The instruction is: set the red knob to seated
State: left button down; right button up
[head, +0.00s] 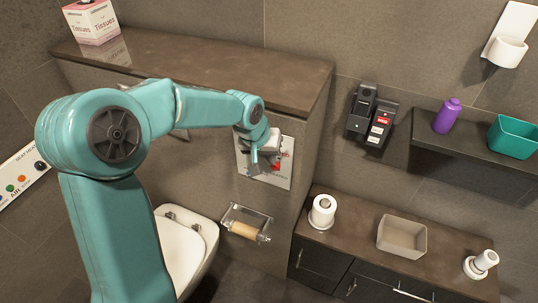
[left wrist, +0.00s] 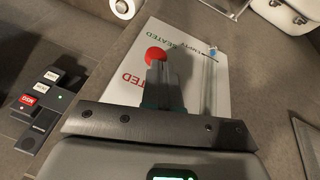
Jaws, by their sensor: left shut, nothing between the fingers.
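The red knob (left wrist: 156,56) is round and stands on a white wall panel (left wrist: 205,82) with green and red lettering, part of which reads "SEATED". In the head view a bit of the red knob (head: 277,167) shows on the panel (head: 284,183) beside my arm. My left gripper (head: 254,161) is in front of the panel. In the left wrist view its fingers (left wrist: 165,65) are shut, empty, and overlap the lower edge of the knob; I cannot tell whether they touch it. My right gripper is not in view.
A dark counter (head: 230,65) with a tissue box (head: 92,22) is above the panel. A paper holder (head: 245,224) and toilet (head: 185,245) are below. Black wall devices (head: 372,118) are to the right. A low cabinet bears a paper roll (head: 322,211) and a grey bin (head: 401,237).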

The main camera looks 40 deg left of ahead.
pick_arm(q)
jog(key=shift+s, duration=0.1)
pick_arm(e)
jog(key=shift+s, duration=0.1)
pick_arm(q)
notch_tip(320, 180, down, 5)
jog(key=b, duration=0.4)
jog(key=shift+r, duration=0.15)
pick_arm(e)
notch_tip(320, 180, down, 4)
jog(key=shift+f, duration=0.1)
pick_arm(q)
jog(key=a+p+v, duration=0.1)
jog(key=v, duration=1.2)
jog(key=shift+a+r, duration=0.4)
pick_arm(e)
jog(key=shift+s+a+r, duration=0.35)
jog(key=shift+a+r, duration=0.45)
